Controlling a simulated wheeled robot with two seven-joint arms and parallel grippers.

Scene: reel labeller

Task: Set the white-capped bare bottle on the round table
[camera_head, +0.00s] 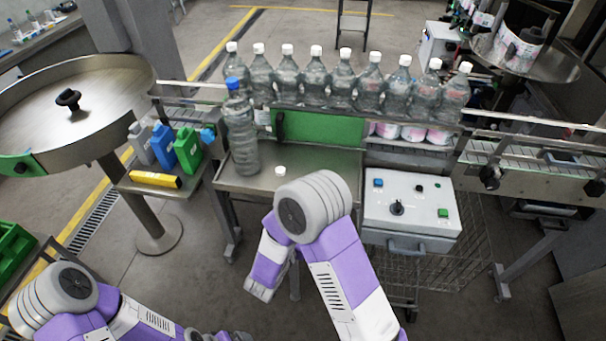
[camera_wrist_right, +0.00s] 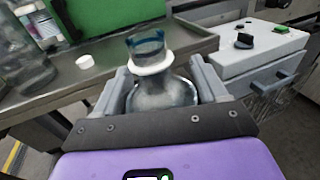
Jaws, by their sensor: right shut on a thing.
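In the right wrist view my right gripper (camera_wrist_right: 163,95) is shut on a clear bottle (camera_wrist_right: 165,92), with a finger on each side of its shoulder. The bottle has a white ring at the neck and a bluish band above it; I cannot make out its cap clearly. In the head view my right arm hides this gripper and bottle. The round table (camera_head: 110,75) is a steel disc at the far left, with a black knob (camera_head: 68,98) at its middle. Several white-capped bare bottles (camera_head: 288,80) stand in a row at the back.
A blue-capped bottle (camera_head: 241,135) stands on the steel bench (camera_head: 325,160), near a loose white cap (camera_head: 280,171). Coloured jugs (camera_head: 163,146) and a yellow block (camera_head: 155,179) are on a side shelf. A control box (camera_head: 410,210) stands right of the bench.

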